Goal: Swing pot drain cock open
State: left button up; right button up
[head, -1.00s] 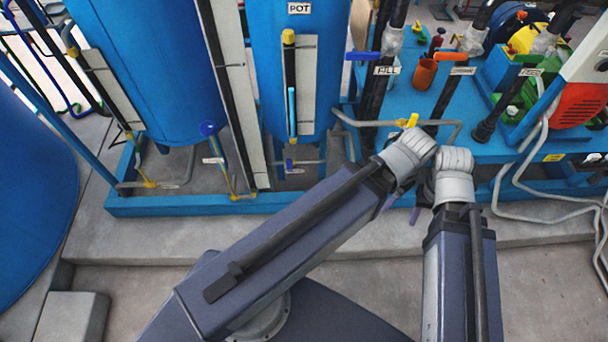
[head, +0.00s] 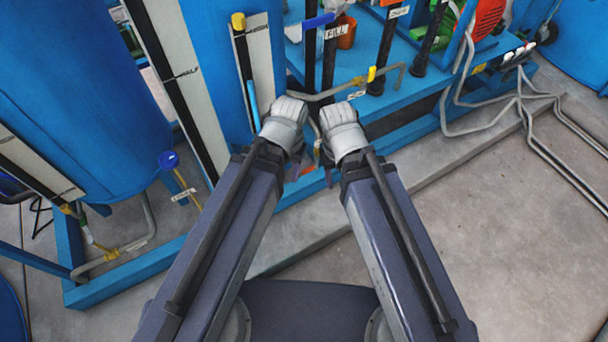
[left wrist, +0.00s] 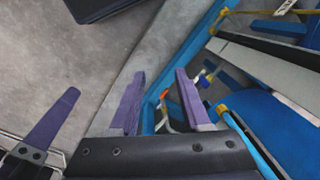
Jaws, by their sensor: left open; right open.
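The pot (head: 212,60) is the blue tank left of centre in the head view, with a yellow-capped gauge (head: 239,22) on its front. I cannot make out its drain cock in the head view; my left arm covers the pot's lower end. In the left wrist view, a small blue handle (left wrist: 205,78) and an orange part (left wrist: 163,94) show close beyond the fingers; I cannot tell which is the cock. My left gripper (head: 298,166) points down by the blue frame, open and empty; its spread fingers show in the left wrist view (left wrist: 160,74). My right gripper (head: 328,174) is beside it, open.
A blue base frame (head: 140,272) runs under the tanks, with a concrete step before it. A yellow-handled cock (head: 371,74) on a grey pipe and the FILL pipe (head: 330,60) stand beyond my grippers. Floor at right is clear apart from grey hoses (head: 545,125).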

pick_arm(q)
jog(key=w+a+f+n+b, duration=0.1)
jog(key=w+a+f+b, duration=0.15)
jog(key=f+b, duration=0.65)
jog(key=w+a+f+n+b, duration=0.1)
jog(key=a+f+b, duration=0.2)
jog(key=f+b, duration=0.65)
jog(key=m+h+b, duration=0.1)
jog(key=m+b, duration=0.7)
jog(key=m, duration=0.2)
send_over(307, 169)
notch_tip(307, 169, down, 11)
jog(key=shift+w+d, duration=0.1)
notch_tip(307, 169, down, 8)
jog(key=b, duration=0.8)
jog(key=shift+r, duration=0.1)
jog(key=shift+c, duration=0.2)
grip_shut()
